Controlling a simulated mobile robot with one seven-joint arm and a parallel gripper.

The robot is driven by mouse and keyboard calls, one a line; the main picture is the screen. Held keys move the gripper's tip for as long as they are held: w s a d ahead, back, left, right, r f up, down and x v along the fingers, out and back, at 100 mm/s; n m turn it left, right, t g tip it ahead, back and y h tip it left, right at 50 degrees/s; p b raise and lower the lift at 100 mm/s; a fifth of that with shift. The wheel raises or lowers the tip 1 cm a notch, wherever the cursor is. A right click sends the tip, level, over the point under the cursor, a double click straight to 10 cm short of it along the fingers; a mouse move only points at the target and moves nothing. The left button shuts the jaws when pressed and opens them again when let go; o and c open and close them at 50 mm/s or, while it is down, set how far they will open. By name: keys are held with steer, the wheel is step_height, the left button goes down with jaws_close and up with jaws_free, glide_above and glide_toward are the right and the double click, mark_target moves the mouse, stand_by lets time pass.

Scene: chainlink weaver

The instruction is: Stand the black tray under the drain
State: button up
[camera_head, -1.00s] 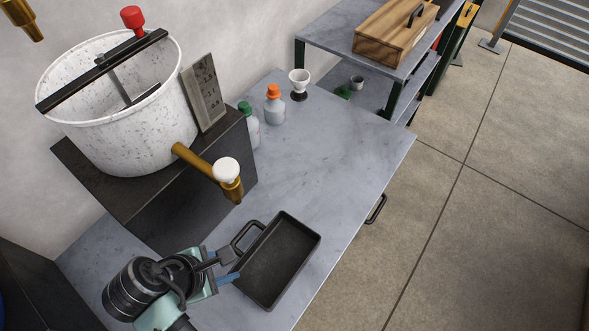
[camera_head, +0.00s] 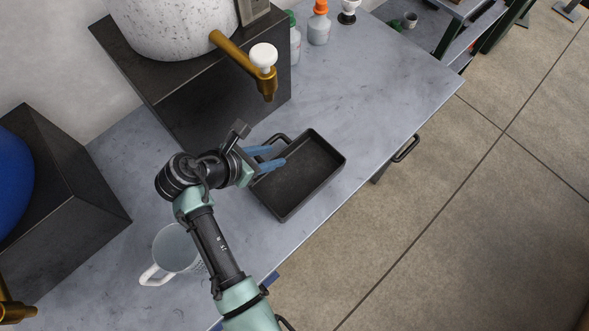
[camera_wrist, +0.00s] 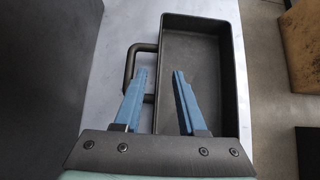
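The black tray (camera_head: 318,180) is a shallow rectangular pan flat on the grey bench, with a loop handle (camera_head: 272,142) on its left side. The brass drain (camera_head: 268,88) with a white knob (camera_head: 263,55) juts from the white speckled vat (camera_head: 165,28); the tray sits below and right of it in the head view. My gripper (camera_head: 278,155) is open at the tray's handle side. In the wrist view, its blue fingers (camera_wrist: 159,71) are apart, the left one over the handle and the right one over the tray's inside. I cannot tell whether they touch it.
A dark block (camera_head: 225,105) bears the vat. Two bottles, one with an orange cap (camera_head: 319,25), stand behind the drain. A white mug (camera_head: 175,250) stands near my arm. The bench's right edge is close to the tray.

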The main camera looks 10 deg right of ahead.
mark_target(280, 153)
steer(key=shift+x, duration=2.7)
steer(key=shift+w+r, duration=0.1)
steer(key=shift+r, duration=0.05)
jaws_close()
